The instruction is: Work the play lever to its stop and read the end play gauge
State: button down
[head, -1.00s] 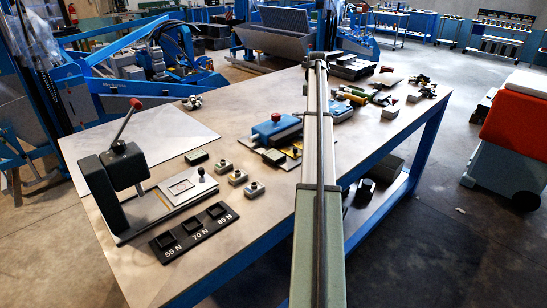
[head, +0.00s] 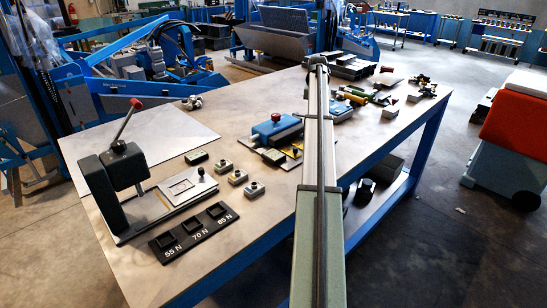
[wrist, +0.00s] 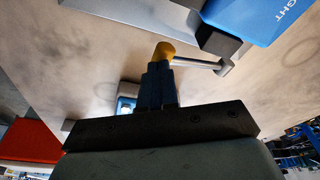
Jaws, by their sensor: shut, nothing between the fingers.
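In the wrist view, my gripper (wrist: 158,72) shows as dark fingers that are shut and empty. A yellow knob (wrist: 165,50) shows right at the fingertips, on or close to a grey rod (wrist: 198,63). The rod runs right to a small grey block beside a blue housing (wrist: 255,18) with white lettering, partly cut off and reading "IGHT". I cannot tell whether the fingers touch the knob. In the head view, my arm hides the gripper. I cannot make out a gauge reading.
On the table (head: 240,225), a press with a red-knobbed lever (head: 122,160) stands at the left, by a black tray (head: 193,232) marked 55, 70 and 85 N. Small blocks (head: 237,177) lie nearby. More parts (head: 380,97) crowd the far right. The front is clear.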

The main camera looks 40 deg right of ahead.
jog(key=shift+f, duration=0.2)
jog(key=shift+s+f, duration=0.15)
jog(key=shift+f, duration=0.1)
dwell(0.6)
jog(key=shift+d+v, duration=0.15)
jog(key=shift+v, duration=0.6)
jog(key=shift+d+v, duration=0.1)
jog(key=shift+v, duration=0.6)
jog(key=shift+r, duration=0.1)
jog(key=shift+w, duration=0.2)
jog(key=shift+w+r, duration=0.35)
jog(key=shift+r, duration=0.4)
jog(key=shift+w+r, duration=0.3)
jog(key=shift+r, duration=0.45)
